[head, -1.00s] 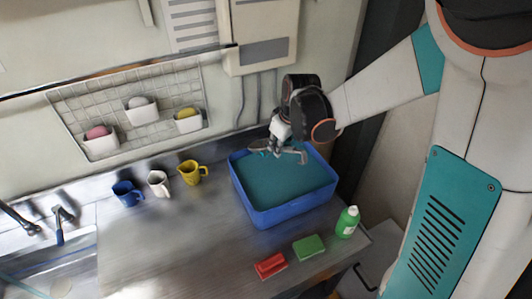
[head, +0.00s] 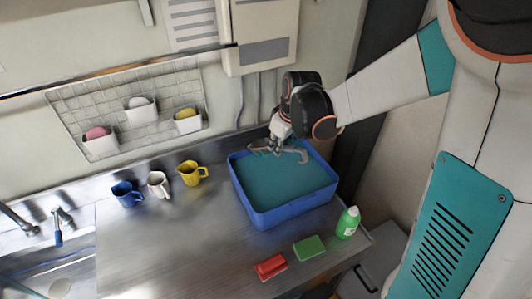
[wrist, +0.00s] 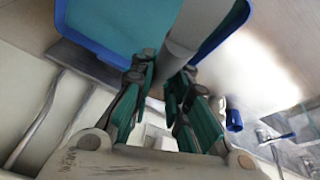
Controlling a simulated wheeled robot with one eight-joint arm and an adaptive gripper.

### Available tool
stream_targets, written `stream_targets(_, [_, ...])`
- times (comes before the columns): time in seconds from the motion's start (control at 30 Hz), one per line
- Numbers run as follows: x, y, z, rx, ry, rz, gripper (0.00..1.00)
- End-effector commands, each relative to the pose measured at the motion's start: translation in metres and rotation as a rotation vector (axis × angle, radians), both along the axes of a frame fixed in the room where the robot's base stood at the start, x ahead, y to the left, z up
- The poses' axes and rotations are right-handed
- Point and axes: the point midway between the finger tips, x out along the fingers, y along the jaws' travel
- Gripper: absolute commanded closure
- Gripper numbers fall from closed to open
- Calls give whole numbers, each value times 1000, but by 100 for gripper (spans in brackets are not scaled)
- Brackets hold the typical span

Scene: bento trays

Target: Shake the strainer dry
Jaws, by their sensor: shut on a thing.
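My gripper (head: 281,152) is low over the back of a blue tub (head: 272,217) filled with teal water (head: 290,186). In the wrist view my gripper's fingers (wrist: 165,68) are close together around a pale grey piece (wrist: 192,28), which I take to be part of the strainer. It reaches out past the fingertips over the tub's area. Its mesh or bowl cannot be made out, and the head view does not show it clearly. Whether it touches the water is hidden.
Blue, white and yellow mugs (head: 193,173) stand left of the tub. A red sponge (head: 270,267), a green sponge (head: 309,247) and a green bottle (head: 348,222) are in front. A wire rack (head: 140,108) hangs on the wall. The counter's middle is clear.

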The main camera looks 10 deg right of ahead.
Motion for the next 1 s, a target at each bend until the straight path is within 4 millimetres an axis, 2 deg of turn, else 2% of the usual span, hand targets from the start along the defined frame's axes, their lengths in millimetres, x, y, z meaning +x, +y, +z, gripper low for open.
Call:
stream_targets(0.03, [0, 0, 7, 0, 0, 0, 100])
stream_targets(0.17, [0, 0, 7, 0, 0, 0, 100])
stream_targets(0.47, [0, 0, -24, 0, 0, 0, 100])
stream_targets(0.57, [0, 0, -29, 0, 0, 0, 100])
stream_targets(0.73, [0, 0, -20, 0, 0, 0, 100])
stream_targets(1.0, [0, 0, 8, 0, 0, 0, 100])
